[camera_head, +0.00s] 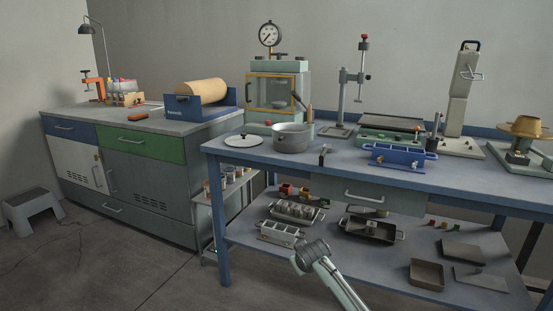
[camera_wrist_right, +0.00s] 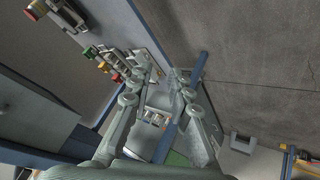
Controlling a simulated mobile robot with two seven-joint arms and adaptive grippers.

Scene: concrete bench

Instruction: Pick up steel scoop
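I cannot pick out the steel scoop with certainty in either view. A small dark item with an upright handle (camera_head: 323,155) stands near the front edge of the blue bench (camera_head: 250,160); it is too small to identify. My right gripper (camera_wrist_right: 160,80) shows in the right wrist view with its two fingers spread apart and nothing seen between them. Beyond the fingers are the shelving and the floor. In the head view an arm link of mine reaches up from the bottom, in front of the lower shelf; its fingers are not visible there. My left gripper is not in view.
A steel pot (camera_head: 293,138) and its lid (camera_head: 244,141) stand on the bench, left of a blue mould (camera_head: 398,155). The lower shelf holds a tray of cylinders (camera_head: 297,212), a dark pan (camera_head: 371,231) and a brown box (camera_head: 427,273). A grey stool (camera_head: 34,206) stands far left.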

